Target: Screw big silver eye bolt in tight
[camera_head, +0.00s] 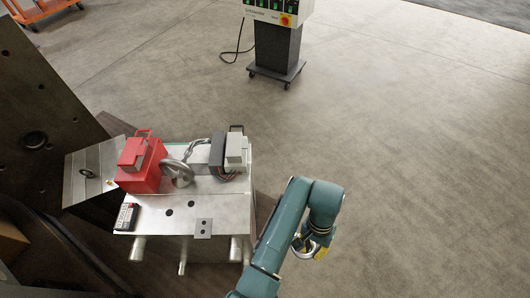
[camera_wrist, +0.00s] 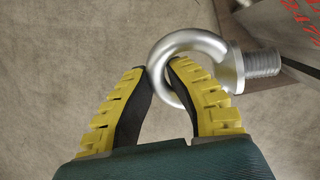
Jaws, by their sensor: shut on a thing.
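The big silver eye bolt (camera_wrist: 190,48) is held by its ring in my gripper (camera_wrist: 157,72), which has yellow-and-black fingers. One finger passes through the ring and the other presses on its outside. The threaded shank (camera_wrist: 263,62) points right and its threads are exposed. In the head view my gripper (camera_head: 320,253) hangs at the end of the teal arm, right of the silver mould base (camera_head: 228,218), with the eye bolt (camera_head: 304,243) partly hidden by the arm. No hole facing the shank can be made out.
A red block (camera_head: 140,170), a silver ring-shaped part (camera_head: 181,174), a grey device (camera_head: 236,150) and a small dark handset (camera_head: 126,217) rest on the mould base. A dark tilted plate (camera_head: 50,100) stands left. A wheeled control cabinet (camera_head: 275,50) stands behind. The floor at right is clear.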

